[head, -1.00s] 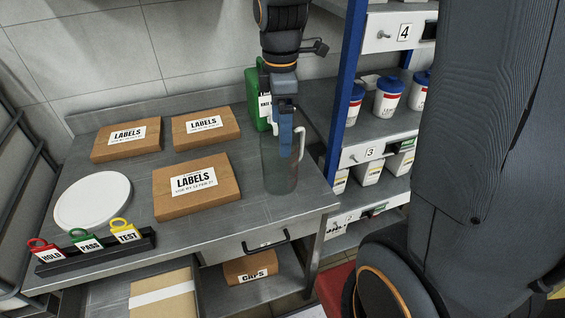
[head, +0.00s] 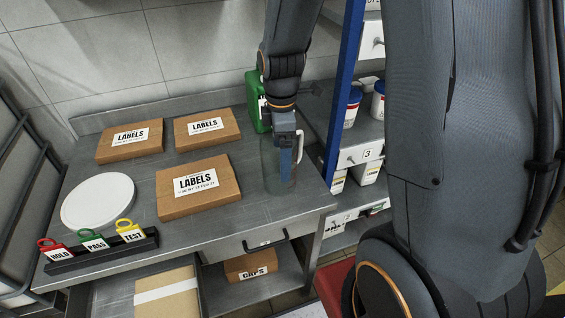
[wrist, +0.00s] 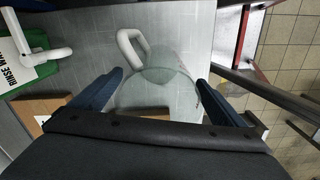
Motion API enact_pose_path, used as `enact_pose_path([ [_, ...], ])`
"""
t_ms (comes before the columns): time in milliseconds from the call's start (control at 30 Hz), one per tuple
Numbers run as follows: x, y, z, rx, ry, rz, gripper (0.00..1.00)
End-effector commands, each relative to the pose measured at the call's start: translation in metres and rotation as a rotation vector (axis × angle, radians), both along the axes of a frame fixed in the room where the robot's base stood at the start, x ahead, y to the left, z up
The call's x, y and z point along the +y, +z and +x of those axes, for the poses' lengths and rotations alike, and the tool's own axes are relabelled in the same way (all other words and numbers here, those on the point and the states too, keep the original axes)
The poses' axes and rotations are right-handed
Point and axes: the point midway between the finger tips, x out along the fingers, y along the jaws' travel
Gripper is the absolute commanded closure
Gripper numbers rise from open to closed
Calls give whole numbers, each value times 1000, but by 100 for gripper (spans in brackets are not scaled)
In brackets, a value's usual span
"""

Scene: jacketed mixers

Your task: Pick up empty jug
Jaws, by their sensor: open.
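The empty jug (head: 270,178) is a clear, see-through vessel with a white handle, standing upright near the right end of the steel bench. In the wrist view the jug (wrist: 160,68) lies between my finger tips, with its white handle (wrist: 131,45) beyond them. My gripper (head: 286,160) points down at the jug and overlaps it in the head view. In the wrist view my gripper (wrist: 160,95) is open, with one blue finger on each side of the jug. I cannot tell whether the fingers touch it.
A green container (head: 254,100) stands close behind the jug; its label shows in the wrist view (wrist: 20,60). Cardboard label boxes (head: 199,202) lie left of the jug. A blue shelf post (head: 343,95) rises at right. A white disc (head: 97,201) and tag rack (head: 100,254) are far left.

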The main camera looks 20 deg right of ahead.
Motion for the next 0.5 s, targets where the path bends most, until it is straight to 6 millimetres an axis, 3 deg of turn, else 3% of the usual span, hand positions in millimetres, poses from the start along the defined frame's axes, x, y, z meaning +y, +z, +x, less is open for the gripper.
enact_pose_path([
  [33,0,0,0,0,0,0,7],
  [300,0,0,0,0,0,0,52],
  [500,0,1,0,-1,0,0,52],
])
